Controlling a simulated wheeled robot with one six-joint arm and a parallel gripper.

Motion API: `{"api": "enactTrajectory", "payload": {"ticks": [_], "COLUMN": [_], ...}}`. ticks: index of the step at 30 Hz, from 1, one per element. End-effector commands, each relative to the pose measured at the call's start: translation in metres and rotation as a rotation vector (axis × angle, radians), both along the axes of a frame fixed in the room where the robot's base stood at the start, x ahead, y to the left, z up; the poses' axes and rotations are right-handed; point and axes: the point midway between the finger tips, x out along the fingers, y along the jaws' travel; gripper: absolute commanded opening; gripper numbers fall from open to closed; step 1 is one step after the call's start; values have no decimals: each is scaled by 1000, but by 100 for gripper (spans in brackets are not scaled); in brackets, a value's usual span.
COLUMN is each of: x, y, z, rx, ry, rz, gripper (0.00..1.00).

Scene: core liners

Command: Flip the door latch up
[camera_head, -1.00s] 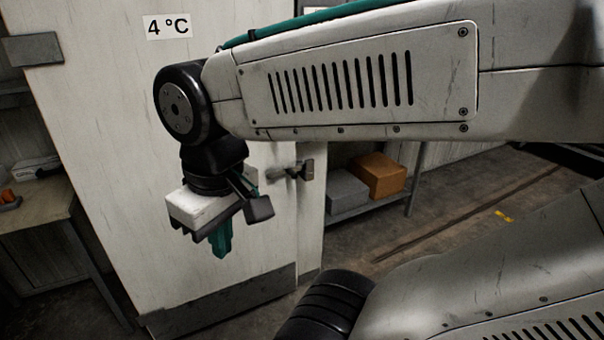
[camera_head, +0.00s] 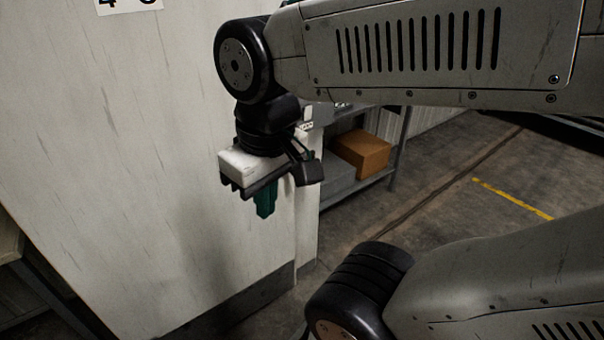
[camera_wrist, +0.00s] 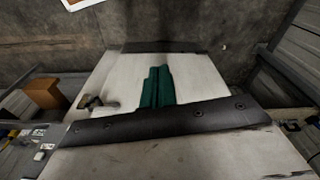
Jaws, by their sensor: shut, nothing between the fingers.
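The white door (camera_head: 130,170) fills the left of the head view. In the head view my gripper (camera_head: 265,208) hangs in front of the door near its right edge, with its green fingers pointing down, closed together and empty. The door latch (camera_wrist: 92,102) shows in the wrist view as a dark handle on the pale door panel, left of my green fingers (camera_wrist: 157,88) and apart from them. In the head view the latch is mostly or fully hidden behind my wrist. I cannot tell its exact angle.
A shelf (camera_head: 345,186) with an orange-brown box (camera_head: 363,152) stands right of the door. A yellow floor line (camera_head: 515,200) lies on open floor further right. A bench edge (camera_head: 25,265) shows at the lower left. A white sign (camera_head: 128,4) is cut off at the top.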

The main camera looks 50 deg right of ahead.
Motion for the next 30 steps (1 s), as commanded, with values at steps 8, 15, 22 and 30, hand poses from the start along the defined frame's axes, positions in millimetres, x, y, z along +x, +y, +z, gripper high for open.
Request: {"api": "enactTrajectory", "payload": {"ticks": [8,15,22,30], "x": [7,26,50,98], "y": [-14,-36,-42,-58], "z": [-15,-61,-104,-150], "rx": [11,168,475,962], "ry": [85,355,603,808], "rz": [-82,-319,-594,-946], "gripper": [0,0,0,0]}}
